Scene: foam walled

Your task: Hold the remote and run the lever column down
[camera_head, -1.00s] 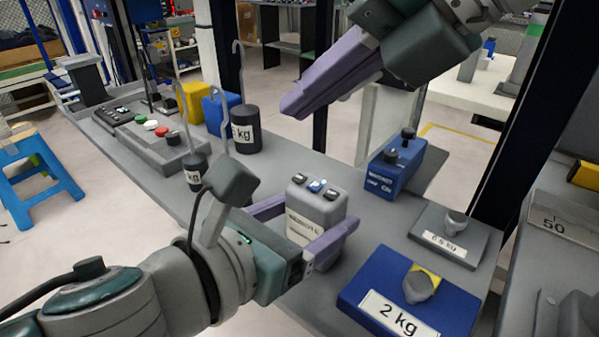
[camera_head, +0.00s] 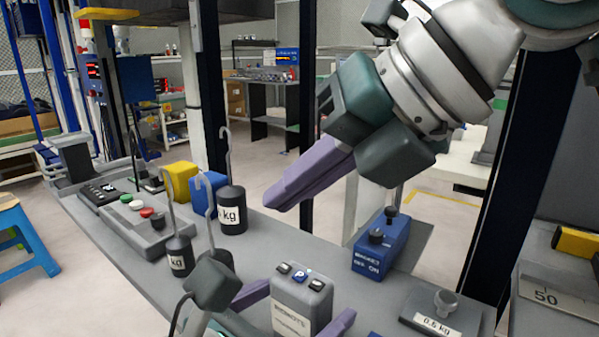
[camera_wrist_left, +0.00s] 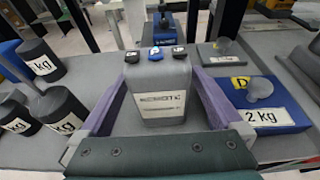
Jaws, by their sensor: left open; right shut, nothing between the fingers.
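The remote (camera_head: 300,307) is a grey box with several small buttons on top, standing upright on the grey bench; it also shows in the left wrist view (camera_wrist_left: 158,92). My left gripper (camera_head: 293,308) is open, with its purple fingers on either side of the remote. In the left wrist view the fingers (camera_wrist_left: 160,86) flank it, with a narrow gap visible near the base; I cannot tell whether they touch. My right gripper (camera_head: 272,199) is shut and empty, in the air above the bench, beyond the remote. I cannot tell which upright is the lever column.
Hooked kg weights (camera_head: 232,212) stand left of the remote. A blue magnet box (camera_head: 381,250) and a 0.5 kg plate (camera_head: 440,312) are to the right. A blue 2 kg block (camera_wrist_left: 262,105) lies close to the right finger. A button panel (camera_head: 138,220) is at the far left.

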